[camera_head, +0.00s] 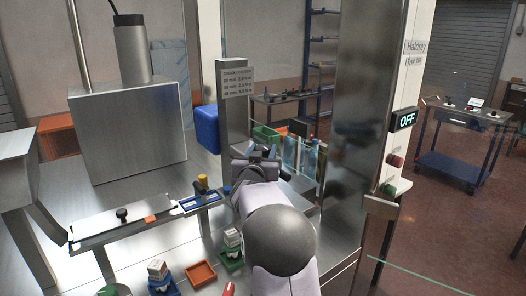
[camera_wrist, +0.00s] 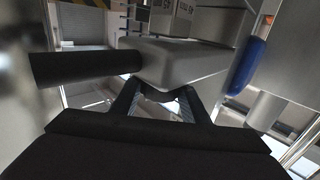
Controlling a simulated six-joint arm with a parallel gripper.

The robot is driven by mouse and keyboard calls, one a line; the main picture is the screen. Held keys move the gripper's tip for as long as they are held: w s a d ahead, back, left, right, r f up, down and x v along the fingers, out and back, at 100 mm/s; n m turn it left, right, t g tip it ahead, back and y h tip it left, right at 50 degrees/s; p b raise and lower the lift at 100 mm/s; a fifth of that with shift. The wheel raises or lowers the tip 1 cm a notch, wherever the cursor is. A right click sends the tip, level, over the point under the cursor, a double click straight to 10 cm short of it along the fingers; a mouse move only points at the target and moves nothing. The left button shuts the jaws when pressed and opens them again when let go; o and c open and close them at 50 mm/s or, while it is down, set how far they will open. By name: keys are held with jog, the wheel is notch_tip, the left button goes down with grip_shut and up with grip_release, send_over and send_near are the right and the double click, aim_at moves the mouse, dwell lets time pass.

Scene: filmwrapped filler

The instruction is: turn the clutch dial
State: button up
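My gripper (camera_head: 262,155) is at the grey column (camera_head: 234,110) with the printed sign, in the middle of the head view. In the wrist view my gripper (camera_wrist: 160,95) points at a grey block (camera_wrist: 185,65). Its two fingers stand apart, with a small dark rounded part (camera_wrist: 159,96) between their tips. I cannot tell whether this part is the clutch dial, or whether the fingers touch it. A thick dark cylinder (camera_wrist: 85,68) sticks out to the left of the grey block. My arm hides most of this area in the head view.
A steel box (camera_head: 130,130) with a cylinder (camera_head: 132,50) stands at the back left. A narrow raised track (camera_head: 125,215) crosses the table front. An orange tray (camera_head: 201,273) and small blue and green bins lie below.

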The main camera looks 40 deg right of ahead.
jog(key=shift+r+m+g+h+p, duration=0.2)
jog(key=shift+m+g+h+p, duration=0.15)
jog(key=shift+p, duration=0.65)
jog(key=shift+a+r+g+p, duration=0.1)
jog(key=shift+g+p, duration=0.15)
jog(key=shift+p, duration=0.35)
jog(key=m+g+h+p, duration=0.2)
jog(key=m+g+p, duration=0.1)
jog(key=p, duration=0.2)
jog(key=shift+w+h, duration=0.1)
jog(key=shift+h, duration=0.15)
jog(key=m+g+h+p, duration=0.1)
jog(key=m+g+p, duration=0.1)
jog(key=g, duration=0.2)
jog(key=shift+f+p, duration=0.2)
jog(key=shift+p, duration=0.2)
jog(key=shift+m+g+h+p, duration=0.4)
jog(key=shift+m+g, duration=0.45)
jog(key=shift+g, duration=0.15)
jog(key=shift+m+g, duration=0.7)
jog(key=shift+g, duration=0.4)
jog(key=o, duration=1.1)
jog(key=shift+c, duration=0.2)
